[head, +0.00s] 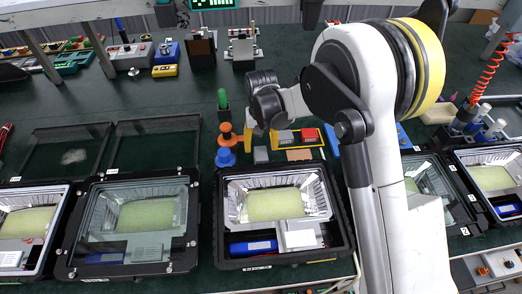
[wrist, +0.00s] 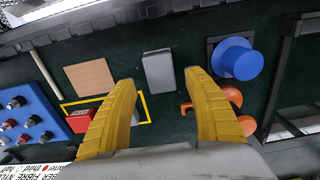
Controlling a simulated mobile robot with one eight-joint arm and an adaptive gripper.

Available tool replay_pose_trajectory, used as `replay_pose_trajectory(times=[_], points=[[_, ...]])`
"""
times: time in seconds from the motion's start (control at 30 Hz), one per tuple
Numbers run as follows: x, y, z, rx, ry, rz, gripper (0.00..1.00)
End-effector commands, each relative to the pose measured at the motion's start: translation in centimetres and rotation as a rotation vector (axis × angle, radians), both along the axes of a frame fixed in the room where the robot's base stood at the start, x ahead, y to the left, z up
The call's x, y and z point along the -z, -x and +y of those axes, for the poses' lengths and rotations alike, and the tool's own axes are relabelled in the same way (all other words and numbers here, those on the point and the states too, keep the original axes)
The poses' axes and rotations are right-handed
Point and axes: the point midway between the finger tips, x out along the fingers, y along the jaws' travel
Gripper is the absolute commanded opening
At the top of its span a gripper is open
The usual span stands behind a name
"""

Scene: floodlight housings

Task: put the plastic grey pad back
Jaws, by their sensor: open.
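The grey pad (wrist: 158,71) is a small flat rectangle lying on the dark green bench. In the wrist view it shows whole, just beyond and between my fingertips, and nothing is seen touching it.
A brown pad (wrist: 90,76) lies left of the grey one in the wrist view. A red block (wrist: 81,120) sits in a yellow outline. A blue round knob (wrist: 236,58) and orange parts (wrist: 232,96) stand right. The open middle housing (head: 285,262) is near.

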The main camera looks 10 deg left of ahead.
Motion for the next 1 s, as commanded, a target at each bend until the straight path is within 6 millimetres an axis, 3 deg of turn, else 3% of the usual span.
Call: replay_pose_trajectory(times=[0.03, 0.1, 0.3, 0.67, 0.77, 0.83, 1.0], points=[[-1.7, 0.0, 0.0, 0.000, 0.000, 0.000, 0.61], [-3.3, 0.0, 0.0, 0.000, 0.000, 0.000, 0.61], [-6.6, 0.0, 0.0, 0.000, 0.000, 0.000, 0.61], [-8.0, 0.0, -0.2, 0.002, -0.002, -0.003, 0.61], [-9.7, 0.2, -1.5, 0.012, -0.011, -0.021, 0.61], [-12.0, 0.5, -3.4, 0.028, -0.023, -0.050, 0.61], [-19.0, 3.1, -9.9, 0.077, -0.063, -0.161, 0.61]])
